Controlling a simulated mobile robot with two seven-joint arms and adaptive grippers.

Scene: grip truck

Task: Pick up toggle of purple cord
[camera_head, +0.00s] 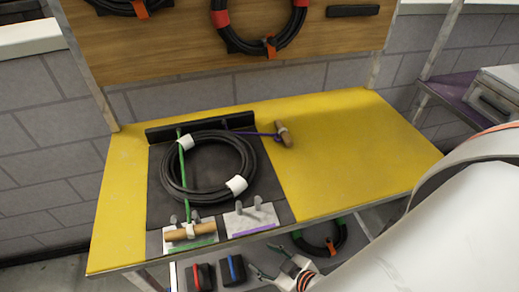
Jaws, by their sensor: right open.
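The purple cord (255,134) runs right from the black bar (200,127) at the back of the yellow table. At its end a wooden toggle (288,139) with a pale collar lies on the bare yellow top. A green cord (183,170) crosses the black cable coil (165,170) to a second wooden toggle (205,229) at the green-marked bracket (206,242). My right gripper (266,261) is open and empty, near the table's front edge, well below and in front of the purple cord's toggle. My left gripper is not in view.
A purple-marked bracket (251,219) with two pegs stands empty at the front edge. The yellow table's right half (350,150) is clear. More coils hang on the wooden board (180,50); red and blue items (232,270) sit below.

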